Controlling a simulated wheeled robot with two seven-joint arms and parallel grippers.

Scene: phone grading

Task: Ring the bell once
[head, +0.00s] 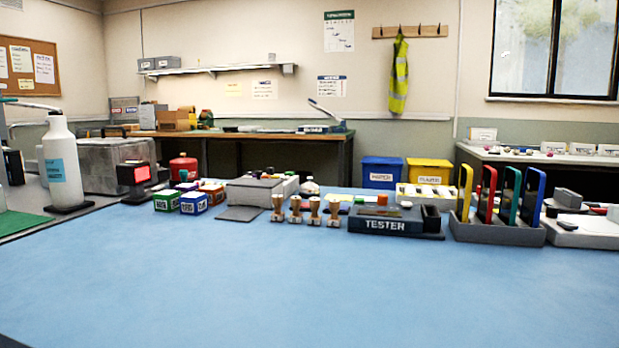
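I cannot pick out a bell for sure. A small pale domed thing (309,187) stands behind the row of wooden stamps, partly hidden, and may be the bell; it is too small to tell. Neither of my grippers is in the head view, so nothing is seen touching the things on the table.
The front of the blue table (300,280) is clear. Along its back stand small coloured boxes (193,203), wooden stamps (296,210), a dark TESTER box (386,222) and a grey rack (497,231) of coloured phones. A white bottle (62,165) stands at left.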

